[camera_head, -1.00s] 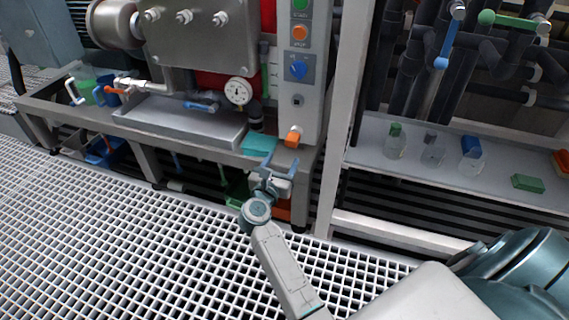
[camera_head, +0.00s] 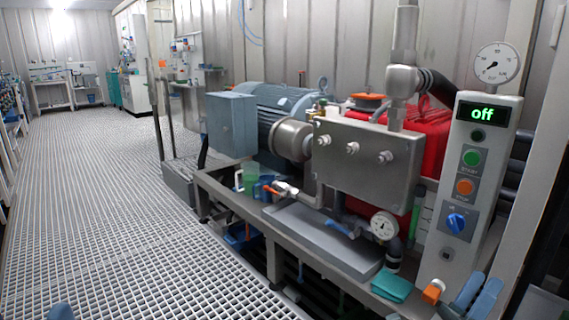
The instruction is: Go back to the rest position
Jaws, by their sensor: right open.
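My right gripper (camera_head: 476,296) shows at the lower right edge. Its two blue fingers point up and stand apart with nothing between them. It appears in front of the foot of the control panel (camera_head: 468,185), beside an orange knob (camera_head: 433,291). The rest of my right arm is out of the picture. A small blue tip (camera_head: 60,312) at the bottom left edge may be part of my left gripper; too little of it shows to tell its state.
A pump bench with a steel block (camera_head: 365,165), a motor (camera_head: 270,120), a gauge (camera_head: 384,225) and a teal cloth (camera_head: 392,286) fills the right half. The panel display reads "off". The grating floor (camera_head: 110,200) on the left is clear towards far benches.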

